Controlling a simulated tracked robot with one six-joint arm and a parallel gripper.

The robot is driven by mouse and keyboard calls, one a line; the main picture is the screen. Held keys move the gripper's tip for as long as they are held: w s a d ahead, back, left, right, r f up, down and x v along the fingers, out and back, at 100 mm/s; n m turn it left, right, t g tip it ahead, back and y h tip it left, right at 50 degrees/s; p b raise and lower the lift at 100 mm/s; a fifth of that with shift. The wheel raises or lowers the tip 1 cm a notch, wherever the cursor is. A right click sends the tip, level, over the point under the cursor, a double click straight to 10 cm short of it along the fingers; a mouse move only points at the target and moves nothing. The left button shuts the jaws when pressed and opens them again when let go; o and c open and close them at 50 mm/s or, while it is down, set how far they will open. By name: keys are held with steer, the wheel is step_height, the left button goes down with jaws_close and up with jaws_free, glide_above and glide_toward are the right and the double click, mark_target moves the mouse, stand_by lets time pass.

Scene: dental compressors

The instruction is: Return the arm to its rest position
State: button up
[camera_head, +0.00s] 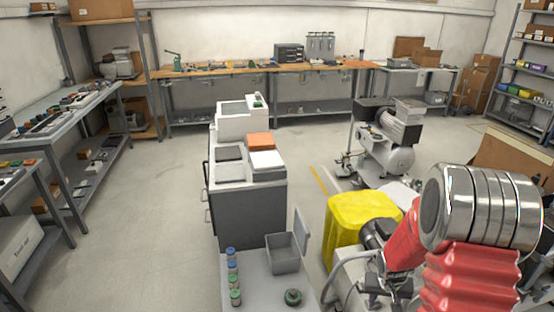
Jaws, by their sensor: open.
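My arm stands at the right of the head view, with a red ribbed sleeve and a large banded silver joint. A shorter red section runs down and left from the joint to dark wrist parts. My gripper (374,288) is at the dark end below them, small and partly hidden among cables and a pale machine. It is open, and I see nothing held in it. I cannot tell whether it touches the machine.
A yellow bin (358,215) stands close beside my arm. A grey cabinet (249,212) is at centre. A compressor (386,158) stands behind. Floor at left is clear.

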steer(key=s+a+r+n+t, duration=0.1)
steer(key=s+a+r, duration=0.4)
steer(key=r, duration=0.6)
steer(key=s+a+r+n+t+y, duration=0.1)
steer(key=s+a+r, duration=0.5)
steer(key=s+r, duration=0.3)
steer(key=s+a+r+n+t, duration=0.1)
steer(key=s+a+r, duration=0.5)
steer(key=r, duration=0.7)
steer(key=shift+s+a+r+y, duration=0.15)
steer(key=shift+s+r+y, duration=0.25)
steer(key=shift+s, duration=0.45)
steer(key=shift+c, duration=0.5)
steer(key=shift+c, duration=1.1)
